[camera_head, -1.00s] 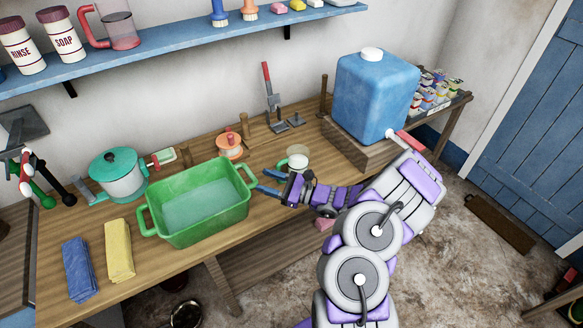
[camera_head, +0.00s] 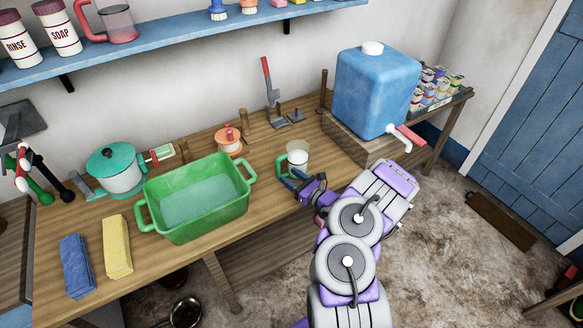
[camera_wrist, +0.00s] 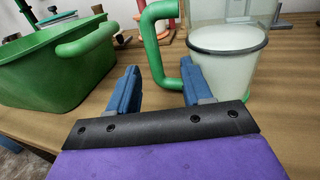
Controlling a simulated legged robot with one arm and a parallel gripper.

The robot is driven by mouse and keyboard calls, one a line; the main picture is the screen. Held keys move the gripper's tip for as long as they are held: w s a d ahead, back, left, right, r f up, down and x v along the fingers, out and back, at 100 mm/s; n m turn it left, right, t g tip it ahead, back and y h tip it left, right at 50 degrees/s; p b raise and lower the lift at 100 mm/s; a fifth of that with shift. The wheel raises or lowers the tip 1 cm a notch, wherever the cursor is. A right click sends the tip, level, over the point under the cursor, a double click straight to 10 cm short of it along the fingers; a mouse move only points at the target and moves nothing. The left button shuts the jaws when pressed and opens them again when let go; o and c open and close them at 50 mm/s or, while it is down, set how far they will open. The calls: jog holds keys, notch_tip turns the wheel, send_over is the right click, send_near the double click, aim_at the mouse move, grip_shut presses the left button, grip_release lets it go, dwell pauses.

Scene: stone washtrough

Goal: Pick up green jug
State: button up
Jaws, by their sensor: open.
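The green jug has a clear, whitish body (camera_head: 298,153) and a green handle (camera_head: 281,165) on its left side. It stands upright on the wooden table, right of the green basin. In the wrist view its body (camera_wrist: 228,60) is at the upper right, and its handle (camera_wrist: 150,40) rises ahead of the jaws. My gripper (camera_head: 287,180) is open and empty at the near side of the handle. In the wrist view the two blue fingers (camera_wrist: 160,82) point toward the handle, which appears between them. I cannot tell whether they touch it.
The green basin (camera_head: 157,222) holds water and stands close on the left. A blue water container (camera_head: 372,90) with a tap sits on a wooden stand at the right. Bare table (camera_head: 262,200) lies between basin and jug.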

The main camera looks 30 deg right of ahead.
jog(key=x, duration=0.2)
jog(key=shift+w, duration=0.4)
jog(key=shift+a+r+b+x, duration=0.15)
jog(key=shift+b+x, duration=0.25)
jog(key=shift+x, duration=0.5)
jog(key=shift+a+r+b+x, duration=0.15)
jog(key=shift+b+x, duration=0.25)
jog(key=shift+x, duration=0.5)
jog(key=shift+a+r+b+x, duration=0.15)
jog(key=shift+b+x, duration=0.25)
jog(key=shift+x, duration=0.5)
jog(key=shift+s+f, duration=0.1)
jog(key=shift+s, duration=0.05)
grip_shut()
